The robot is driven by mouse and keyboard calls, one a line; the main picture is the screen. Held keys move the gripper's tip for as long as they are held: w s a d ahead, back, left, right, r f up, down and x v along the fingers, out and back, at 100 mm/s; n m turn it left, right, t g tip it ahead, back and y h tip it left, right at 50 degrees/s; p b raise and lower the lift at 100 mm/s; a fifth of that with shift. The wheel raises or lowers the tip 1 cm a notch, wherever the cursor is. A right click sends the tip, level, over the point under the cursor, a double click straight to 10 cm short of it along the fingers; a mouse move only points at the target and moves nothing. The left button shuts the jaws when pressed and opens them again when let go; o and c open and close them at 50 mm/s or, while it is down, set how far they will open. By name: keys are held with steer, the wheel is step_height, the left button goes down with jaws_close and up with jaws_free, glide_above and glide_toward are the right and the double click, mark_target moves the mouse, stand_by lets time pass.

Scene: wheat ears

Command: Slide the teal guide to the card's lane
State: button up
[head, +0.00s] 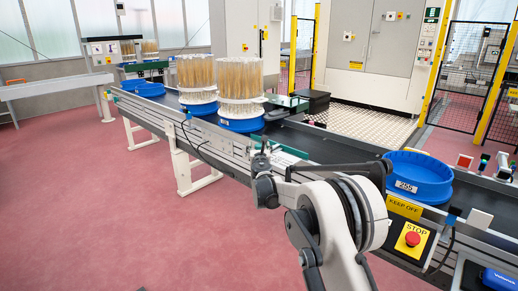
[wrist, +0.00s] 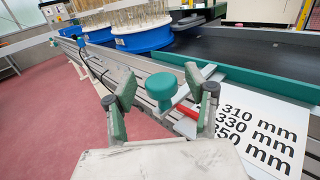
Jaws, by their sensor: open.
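The teal guide (wrist: 250,84) is a long strip along the near side of the dark conveyor; part of it shows in the head view (head: 292,151). Its round teal knob (wrist: 160,88) stands on a grey bracket. My gripper (wrist: 159,82) is open, with one finger on each side of the knob in the wrist view. I cannot tell whether either finger touches it. A white plate (wrist: 262,128) reads 310 mm, 330 mm and 350 mm; a red pointer (wrist: 186,127) lies at its left, partly hidden by a finger. In the head view my gripper (head: 262,147) is small and low over the rail.
Blue round tubs with wheat ears (head: 240,117) stand on the conveyor (head: 333,146) at left. An empty-looking blue tub labelled 255 (head: 418,178) stands at right. A KEEP OFF sign (head: 404,207) and a red stop button (head: 412,239) are at the near right edge.

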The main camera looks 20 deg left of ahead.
steer(key=shift+w+a, duration=0.15)
steer(key=shift+w, duration=0.3)
jaws_close()
